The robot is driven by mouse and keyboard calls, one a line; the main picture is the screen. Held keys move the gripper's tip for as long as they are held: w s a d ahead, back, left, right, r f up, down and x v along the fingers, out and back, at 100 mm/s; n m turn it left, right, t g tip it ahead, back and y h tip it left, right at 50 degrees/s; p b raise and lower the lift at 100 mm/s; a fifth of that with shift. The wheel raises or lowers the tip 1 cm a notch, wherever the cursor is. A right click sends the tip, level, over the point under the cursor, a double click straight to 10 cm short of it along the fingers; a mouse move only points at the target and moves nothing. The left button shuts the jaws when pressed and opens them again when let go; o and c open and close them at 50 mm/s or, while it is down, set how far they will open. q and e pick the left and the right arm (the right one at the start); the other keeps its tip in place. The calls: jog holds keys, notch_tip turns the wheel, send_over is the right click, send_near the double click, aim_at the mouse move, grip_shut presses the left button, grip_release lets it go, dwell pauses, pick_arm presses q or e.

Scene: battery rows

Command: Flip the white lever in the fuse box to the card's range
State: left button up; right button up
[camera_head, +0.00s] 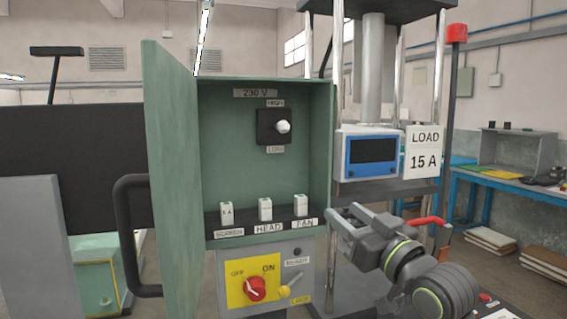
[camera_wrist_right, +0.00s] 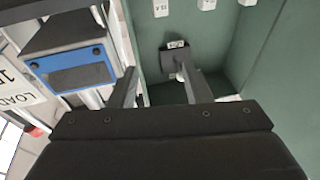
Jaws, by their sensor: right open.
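The open green fuse box (camera_head: 222,130) holds a black switch plate (camera_head: 264,116) with a white lever (camera_head: 283,127). The HIGH label (camera_head: 275,103) is above the plate and the LOW label (camera_head: 275,149) below. The lever's knob shows near mid-height; I cannot tell its setting. The card (camera_head: 423,137) reads "LOAD 15 A". My right gripper (camera_head: 340,215) is open and empty, low at the box's right edge, apart from the lever. In the right wrist view, its open fingers (camera_wrist_right: 158,78) point toward the box; the switch plate (camera_wrist_right: 174,63) shows beyond them, its lever not clear. My left gripper is not in view.
The box door (camera_head: 170,180) stands open at left with a black handle (camera_head: 128,235). Several white fuses (camera_head: 265,209) stand on the lower ledge. A yellow panel (camera_head: 240,271) with a red knob is below. A blue-framed meter (camera_head: 372,150) stands right of the box.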

aim_at(287, 128)
notch_tip(287, 128, up, 9)
jog(key=s+a+n+y, duration=0.1)
jog(key=a+n+y, duration=0.1)
jog(key=a+y, duration=0.1)
jog(key=p+x, duration=0.2)
jog(key=x, duration=1.3)
jog(key=shift+w+d+r+p, duration=0.1)
jog(key=shift+w+r+p, duration=0.1)
jog(key=shift+p, duration=0.1)
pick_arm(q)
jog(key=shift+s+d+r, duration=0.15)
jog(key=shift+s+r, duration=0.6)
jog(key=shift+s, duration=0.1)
pick_arm(e)
jog(key=shift+w+a+r, duration=0.2)
jog(key=shift+w+a, duration=0.15)
jog(key=shift+w, duration=0.15)
